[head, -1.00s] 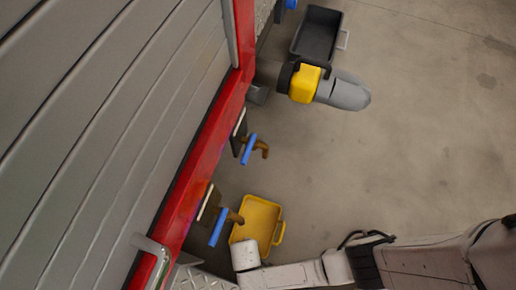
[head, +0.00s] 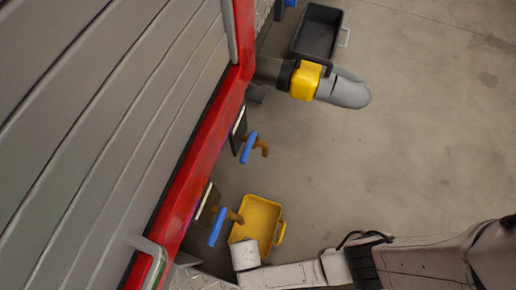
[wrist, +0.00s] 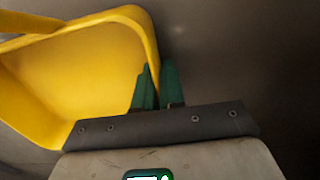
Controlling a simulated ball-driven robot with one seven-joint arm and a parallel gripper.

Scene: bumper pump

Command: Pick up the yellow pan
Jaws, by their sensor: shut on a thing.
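The yellow pan (head: 262,214) is a shallow tray with a loop handle, below the lower blue-handled tap in the head view. In the wrist view the yellow pan (wrist: 85,65) fills the left side. My gripper (wrist: 158,80) has green fingers, one on each side of the pan's near-right wall, shut on that wall. In the head view the fingertips are hidden behind my wrist, which overlaps the pan's lower edge. I cannot tell whether the pan touches the floor.
Two brown taps with blue handles, an upper one (head: 249,147) and a lower one (head: 219,227), stick out from the red-framed shutter wall (head: 195,145). A grey pipe with a yellow collar (head: 306,80) juts out above. A dark grey pan (head: 318,32) lies beyond. The floor at right is clear.

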